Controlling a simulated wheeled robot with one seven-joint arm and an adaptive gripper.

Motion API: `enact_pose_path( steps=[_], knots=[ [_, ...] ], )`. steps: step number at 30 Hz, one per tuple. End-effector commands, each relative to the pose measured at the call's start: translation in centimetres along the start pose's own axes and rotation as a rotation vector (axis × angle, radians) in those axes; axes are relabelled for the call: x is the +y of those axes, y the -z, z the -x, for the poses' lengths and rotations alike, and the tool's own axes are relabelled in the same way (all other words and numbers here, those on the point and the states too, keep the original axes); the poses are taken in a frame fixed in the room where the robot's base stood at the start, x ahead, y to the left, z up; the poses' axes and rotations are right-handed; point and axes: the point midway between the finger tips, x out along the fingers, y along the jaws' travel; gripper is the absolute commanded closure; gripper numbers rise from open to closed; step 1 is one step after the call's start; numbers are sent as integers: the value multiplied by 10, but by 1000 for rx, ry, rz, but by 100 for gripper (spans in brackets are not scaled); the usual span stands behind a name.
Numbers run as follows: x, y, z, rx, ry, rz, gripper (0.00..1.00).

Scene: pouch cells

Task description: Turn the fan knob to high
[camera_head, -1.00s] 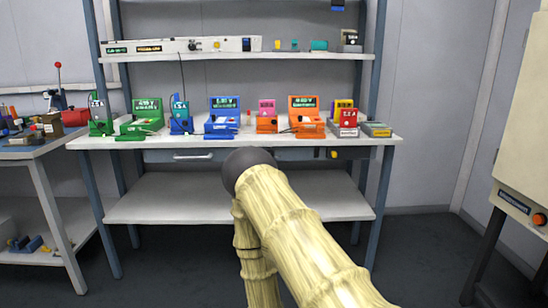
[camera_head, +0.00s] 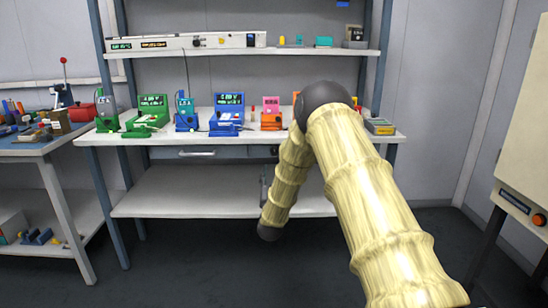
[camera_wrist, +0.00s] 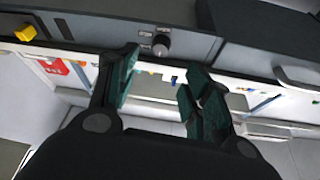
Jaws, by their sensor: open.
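A round dark knob (camera_wrist: 160,45) with a lighter face sits on a grey panel (camera_wrist: 95,35) in the wrist view. Small labels stand around it, too small to read. My gripper (camera_wrist: 161,66) is open, its two dark green fingers spread either side of the knob's line. The knob lies just beyond the fingertips, and nothing is between the fingers. I cannot tell whether a finger touches the panel. In the head view my arm hides the knob and most of the gripper.
A yellow knob (camera_wrist: 25,32) is on the same panel, and a drawer handle (camera_wrist: 298,78) is at the right. In the head view several coloured devices stand on the white bench (camera_head: 170,140). A lower shelf (camera_head: 180,195) below it is bare.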

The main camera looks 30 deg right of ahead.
Motion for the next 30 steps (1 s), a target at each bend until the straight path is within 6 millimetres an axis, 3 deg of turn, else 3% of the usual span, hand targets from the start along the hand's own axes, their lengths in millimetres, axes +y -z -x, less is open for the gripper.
enact_pose_path(
  steps=[18,30],
  knots=[
    [0,-2,-87,-2,1,0,50],
    [-1,-2,-99,-4,2,1,50]
  ],
)
